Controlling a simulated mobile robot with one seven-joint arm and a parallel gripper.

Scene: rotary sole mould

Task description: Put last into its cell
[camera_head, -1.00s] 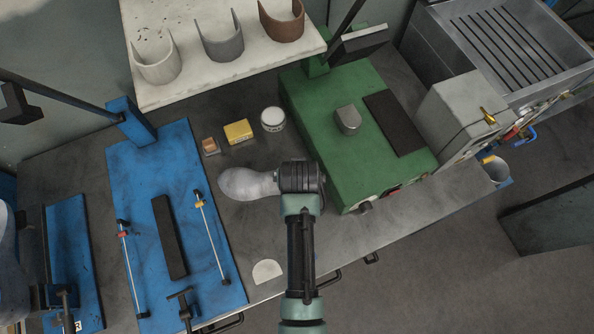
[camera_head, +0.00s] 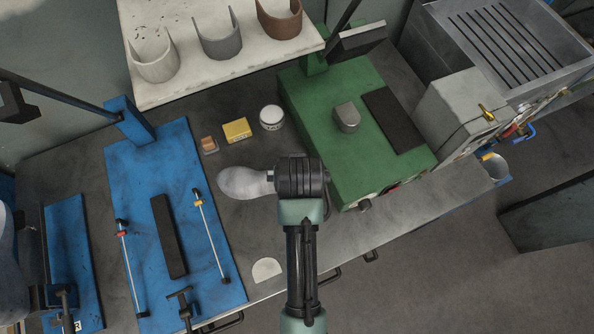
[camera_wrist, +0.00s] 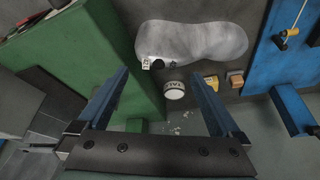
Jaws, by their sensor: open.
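The last (camera_head: 243,183), a smooth pale grey foot shape, lies on the dark bench between the blue press plate and the green machine. It also shows whole in the wrist view (camera_wrist: 195,42), with a small white tag at its left end. My gripper (camera_wrist: 161,74) is open, with its two blue fingers apart and nothing between them; the last lies beyond the fingertips. In the head view my wrist covers the fingers and borders the last's right end. Three U-shaped cells, white (camera_head: 155,60), grey (camera_head: 220,38) and brown (camera_head: 281,19), stand on a white shelf.
A white round tin (camera_head: 271,118), a yellow box (camera_head: 237,130) and a small brown block (camera_head: 209,145) lie behind the last. The green machine (camera_head: 325,115) stands at right, the blue plate (camera_head: 140,200) at left. Bare bench shows in front of the last.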

